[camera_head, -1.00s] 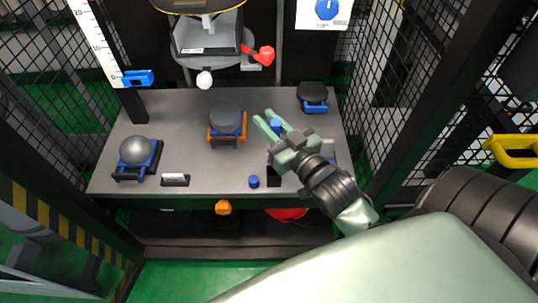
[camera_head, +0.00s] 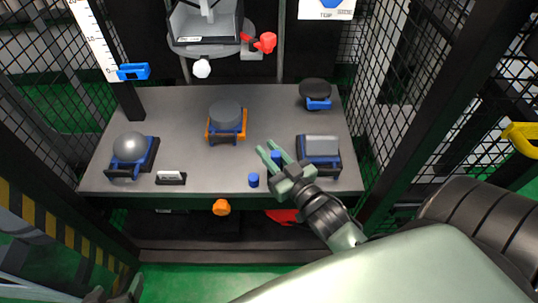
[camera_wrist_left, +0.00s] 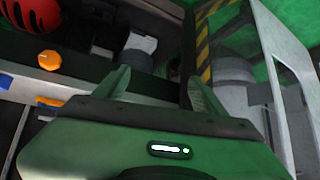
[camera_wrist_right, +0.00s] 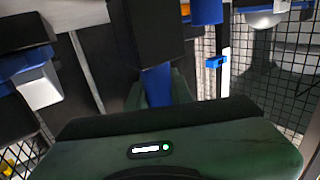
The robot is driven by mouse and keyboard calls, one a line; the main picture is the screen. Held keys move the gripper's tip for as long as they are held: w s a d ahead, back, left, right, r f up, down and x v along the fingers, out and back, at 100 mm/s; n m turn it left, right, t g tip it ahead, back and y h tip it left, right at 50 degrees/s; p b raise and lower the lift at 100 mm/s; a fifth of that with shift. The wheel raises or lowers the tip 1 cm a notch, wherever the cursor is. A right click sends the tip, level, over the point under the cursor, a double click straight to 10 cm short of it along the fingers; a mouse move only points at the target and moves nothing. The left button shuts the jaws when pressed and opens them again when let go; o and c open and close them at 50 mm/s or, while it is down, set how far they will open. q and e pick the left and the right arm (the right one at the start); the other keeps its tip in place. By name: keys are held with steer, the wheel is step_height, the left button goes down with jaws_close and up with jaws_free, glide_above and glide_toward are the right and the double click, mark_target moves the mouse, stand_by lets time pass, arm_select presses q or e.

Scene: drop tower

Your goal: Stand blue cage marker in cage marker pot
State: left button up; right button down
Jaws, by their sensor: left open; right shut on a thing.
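The blue cage marker (camera_head: 276,157) is between the fingers of my right gripper (camera_head: 272,151), over the front right part of the table. Only its blue top shows in the head view. In the right wrist view a blue stem (camera_wrist_right: 157,85) is between the fingers, with a dark block above it. A short blue cylinder (camera_head: 253,180) stands near the front edge, left of my right gripper. I cannot tell for sure which thing is the marker pot; my gripper hides part of the table. My left gripper (camera_wrist_left: 160,85) is open and empty, away from the table top.
On the grey table (camera_head: 190,110) stand a grey ball on a cradle (camera_head: 130,147), a grey round block on an orange cradle (camera_head: 226,115), a grey block on a stand (camera_head: 321,146) and a dark disc (camera_head: 315,89). A small white sign (camera_head: 170,177) is at the front.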

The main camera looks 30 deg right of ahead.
arm_select(q)
steer(key=shift+w+d+r+t, duration=0.25)
steer(key=shift+w+r+t, duration=0.25)
steer(key=shift+w, duration=0.15)
arm_select(e)
steer(key=shift+f, duration=0.35)
steer(key=shift+f, duration=0.1)
steer(key=c, duration=1.3)
jaws_free()
arm_select(q)
steer(key=shift+w+r, duration=0.1)
steer(key=shift+w, duration=0.05)
arm_select(e)
steer(key=shift+o, duration=0.2)
steer(key=shift+s, duration=0.3)
arm_select(q)
steer(key=s+a+f+g+y+p, duration=0.1)
steer(key=s+a+f+g, duration=0.2)
steer(key=s, duration=0.6)
steer(key=shift+f+g+p, duration=0.4)
steer(key=shift+f+g, duration=0.15)
steer(key=shift+g, duration=0.45)
arm_select(e)
steer(key=s, duration=1.1)
steer(key=shift+s+d, duration=0.2)
steer(key=shift+d, duration=0.05)
arm_select(q)
steer(key=shift+s, duration=0.1)
